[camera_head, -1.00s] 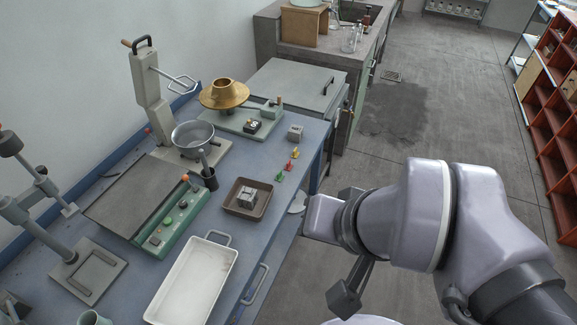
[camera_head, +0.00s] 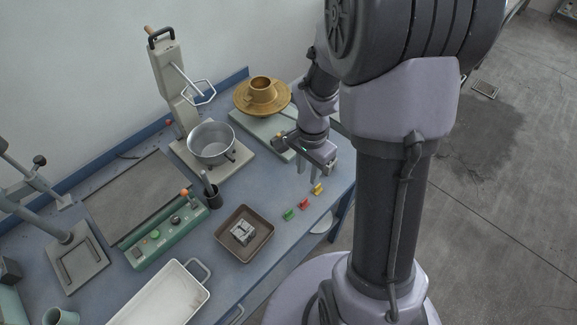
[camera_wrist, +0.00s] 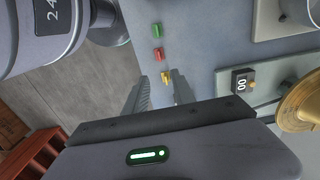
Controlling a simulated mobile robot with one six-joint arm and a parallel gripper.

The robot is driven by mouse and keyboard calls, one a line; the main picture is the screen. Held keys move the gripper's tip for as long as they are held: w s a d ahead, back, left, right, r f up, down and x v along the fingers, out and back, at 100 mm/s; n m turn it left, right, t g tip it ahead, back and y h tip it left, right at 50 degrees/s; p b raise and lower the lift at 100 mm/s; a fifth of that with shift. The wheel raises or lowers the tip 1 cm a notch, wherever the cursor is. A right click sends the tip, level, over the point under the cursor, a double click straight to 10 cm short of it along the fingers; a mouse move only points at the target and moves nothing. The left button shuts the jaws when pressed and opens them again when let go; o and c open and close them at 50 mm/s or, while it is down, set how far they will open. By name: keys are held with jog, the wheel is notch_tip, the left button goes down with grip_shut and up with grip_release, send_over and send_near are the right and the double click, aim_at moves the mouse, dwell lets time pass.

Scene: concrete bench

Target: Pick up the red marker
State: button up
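The red marker (camera_head: 304,203) is a small red piece on the blue bench top near its right edge, between a green marker (camera_head: 289,214) and a yellow marker (camera_head: 318,188). In the wrist view the red marker (camera_wrist: 158,54) lies just beyond the fingertips, with the green one (camera_wrist: 156,30) farther out. The yellow one (camera_wrist: 166,77) appears between the tips. My gripper (camera_head: 306,172) is above the bench, pointing down, on the far side of the red marker. In the wrist view my gripper (camera_wrist: 161,74) has its two fingers apart with nothing held.
A brown tray (camera_head: 265,217) holding a grey metal block (camera_head: 243,232) sits left of the markers. A white tray (camera_head: 160,296) is at the front.

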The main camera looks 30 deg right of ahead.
aim_at(304, 200)
jog(key=f+b, duration=0.2)
jog(key=f, duration=0.3)
jog(key=f+b, duration=0.1)
jog(key=f, duration=0.4)
jog(key=f+b, duration=0.2)
jog(key=f, duration=0.2)
jog(key=shift+s+a+f+b, duration=0.1)
jog(key=shift+a+f+b, duration=0.2)
jog(key=shift+f, duration=0.1)
jog(key=shift+r, duration=0.15)
grip_shut()
